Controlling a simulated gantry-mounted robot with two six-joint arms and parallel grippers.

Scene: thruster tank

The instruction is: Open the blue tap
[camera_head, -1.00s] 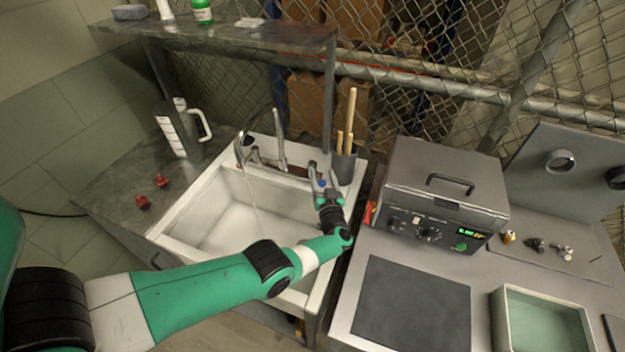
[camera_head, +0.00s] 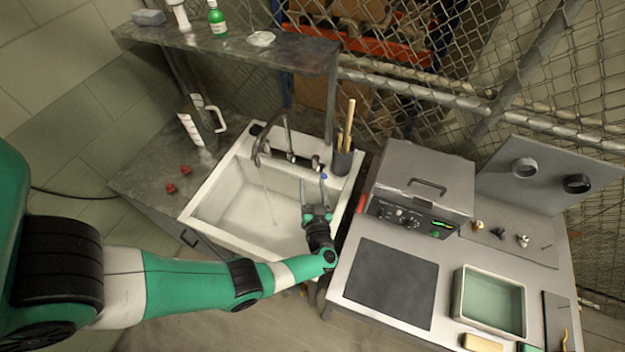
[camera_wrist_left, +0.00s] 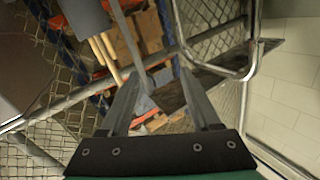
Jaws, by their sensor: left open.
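The sink tap (camera_head: 266,146) has a curved metal spout at the back of the white sink (camera_head: 196,205). A thin water stream (camera_head: 268,203) falls from it into the basin. A small blue mark (camera_head: 324,176) shows at the right end of the tap fittings, just by my left fingertips; I cannot tell whether they touch. My left gripper (camera_head: 313,188) is open, over the right side of the sink, fingers toward the back. In the left wrist view the left gripper (camera_wrist_left: 160,88) is open with nothing held, and the metal spout (camera_wrist_left: 222,62) curves at the right. My right gripper is not in view.
A dark cup (camera_head: 342,161) with wooden sticks stands right of the tap. A grey machine (camera_head: 425,180) and a green tray (camera_head: 492,302) stand on the right bench. Red knobs (camera_head: 171,188) and a white-handled jug (camera_head: 199,122) lie left of the sink. A shelf (camera_head: 240,50) overhangs the back.

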